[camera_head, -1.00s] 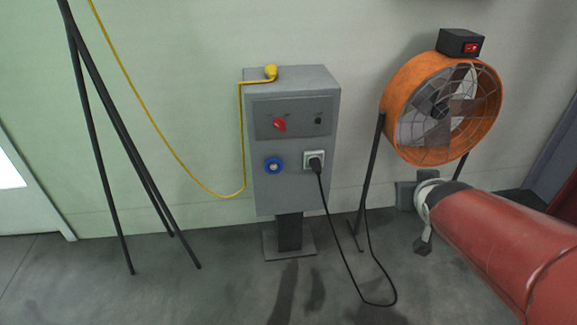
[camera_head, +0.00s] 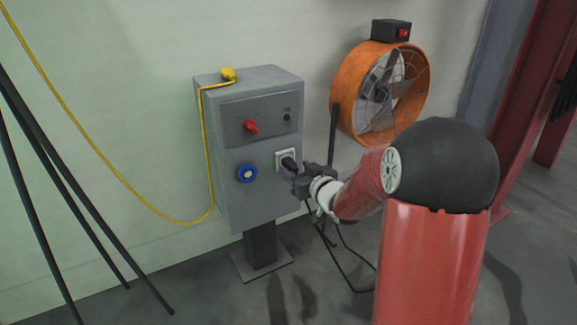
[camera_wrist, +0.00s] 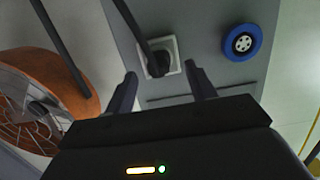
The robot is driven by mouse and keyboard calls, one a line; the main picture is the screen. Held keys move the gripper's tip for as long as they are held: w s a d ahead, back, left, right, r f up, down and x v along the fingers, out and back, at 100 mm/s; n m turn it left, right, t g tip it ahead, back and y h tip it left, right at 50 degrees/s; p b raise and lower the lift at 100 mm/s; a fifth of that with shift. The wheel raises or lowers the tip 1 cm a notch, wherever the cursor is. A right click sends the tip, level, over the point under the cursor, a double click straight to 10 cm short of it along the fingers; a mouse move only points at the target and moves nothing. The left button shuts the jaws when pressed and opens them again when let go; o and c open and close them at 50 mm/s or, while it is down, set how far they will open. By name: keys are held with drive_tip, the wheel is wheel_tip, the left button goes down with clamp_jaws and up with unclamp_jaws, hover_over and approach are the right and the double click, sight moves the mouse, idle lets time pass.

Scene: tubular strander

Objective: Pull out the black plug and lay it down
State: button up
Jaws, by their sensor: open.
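The black plug (camera_head: 289,163) sits in the white socket (camera_head: 280,155) on the front of the grey box (camera_head: 264,210). Its black cord hangs down towards the floor. My gripper (camera_head: 293,173) is at the plug, in front of the socket. In the wrist view the plug (camera_wrist: 158,64) is in the socket (camera_wrist: 174,50), with the cord running up across the picture. My gripper's two fingers (camera_wrist: 164,84) are open, one on each side of the plug, with a gap on both sides. In the head view my gripper partly hides the plug.
A blue round socket (camera_head: 247,173) and a red switch (camera_head: 250,127) are on the same box. A yellow plug (camera_head: 228,74) with its cable lies on top. An orange fan (camera_head: 364,95) stands at the right. Black stand legs (camera_head: 75,180) are at the left.

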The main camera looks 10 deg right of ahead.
sight(296, 167)
drive_tip(key=shift+x, duration=1.5)
drive_tip(key=shift+c, duration=0.4)
drive_tip(key=c, duration=1)
drive_tip(key=shift+r, duration=0.1)
drive_tip(key=shift+s+d+r, duration=0.15)
drive_tip(key=shift+s+r, duration=0.1)
drive_tip(key=shift+r, duration=0.1)
drive_tip(key=shift+w+r+p+v, duration=0.1)
drive_tip(key=shift+r+p+v, duration=0.6)
drive_tip(key=shift+v, duration=2.35)
drive_tip(key=shift+w+r+p+v, duration=0.1)
drive_tip(key=shift+r+p+v, duration=0.6)
drive_tip(key=shift+v, duration=2.4)
drive_tip(key=shift+w+r+p+v, duration=0.15)
drive_tip(key=shift+r+p+v, duration=0.55)
drive_tip(key=shift+v, duration=2.35)
